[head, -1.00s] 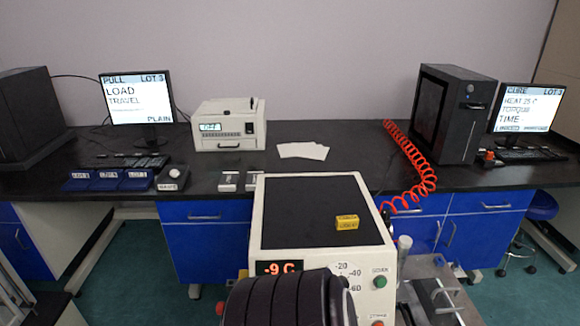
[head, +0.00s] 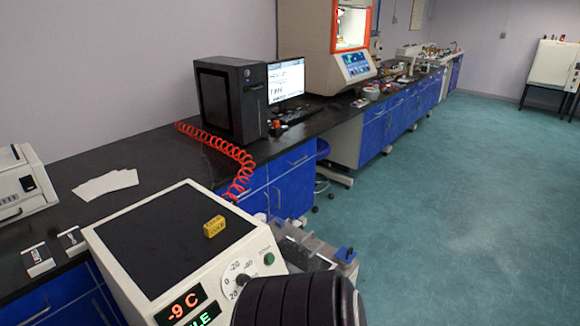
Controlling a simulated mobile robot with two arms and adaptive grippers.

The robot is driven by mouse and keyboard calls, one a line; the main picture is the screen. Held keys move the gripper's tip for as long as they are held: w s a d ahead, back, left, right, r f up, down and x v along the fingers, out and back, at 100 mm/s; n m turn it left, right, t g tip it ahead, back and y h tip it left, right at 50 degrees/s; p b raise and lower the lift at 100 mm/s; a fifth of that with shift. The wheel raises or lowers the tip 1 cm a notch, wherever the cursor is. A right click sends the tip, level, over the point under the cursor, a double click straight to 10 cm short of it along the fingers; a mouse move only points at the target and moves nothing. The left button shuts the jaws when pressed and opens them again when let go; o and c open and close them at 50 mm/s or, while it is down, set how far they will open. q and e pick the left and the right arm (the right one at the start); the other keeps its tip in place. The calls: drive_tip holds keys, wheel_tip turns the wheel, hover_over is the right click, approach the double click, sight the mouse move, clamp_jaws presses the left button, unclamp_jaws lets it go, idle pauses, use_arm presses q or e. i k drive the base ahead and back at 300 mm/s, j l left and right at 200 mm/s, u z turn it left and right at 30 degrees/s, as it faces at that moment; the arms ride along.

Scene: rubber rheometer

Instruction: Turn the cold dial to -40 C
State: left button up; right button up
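The cold dial (head: 241,284) is on the front of a white box-shaped unit with a black top. Its white scale shows marks such as 20, 0, -20 and -40, and its lower right part is hidden behind my dark arm. A red display (head: 181,304) beside it reads -9 C. A green display below it is partly cut off by the picture's edge. A green button (head: 269,258) sits right of the dial. The dark ribbed arm part covers the bottom middle of the view. Neither gripper's fingertips can be seen.
A yellow block (head: 214,227) lies on the unit's top. A coiled red hose (head: 221,147) runs behind it, near a black cabinet (head: 233,100) and a monitor (head: 288,79). A metal fixture (head: 300,248) stands right of the unit. Open green floor lies to the right.

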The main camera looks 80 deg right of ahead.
sight(242, 279)
drive_tip(key=i+z, duration=0.1)
drive_tip(key=z, duration=0.4)
drive_tip(key=i+j+z, duration=0.1)
drive_tip(key=z, duration=0.4)
drive_tip(key=i+j+z, duration=0.1)
drive_tip(key=z, duration=0.4)
drive_tip(key=j+z, duration=0.15)
drive_tip(key=z, duration=0.35)
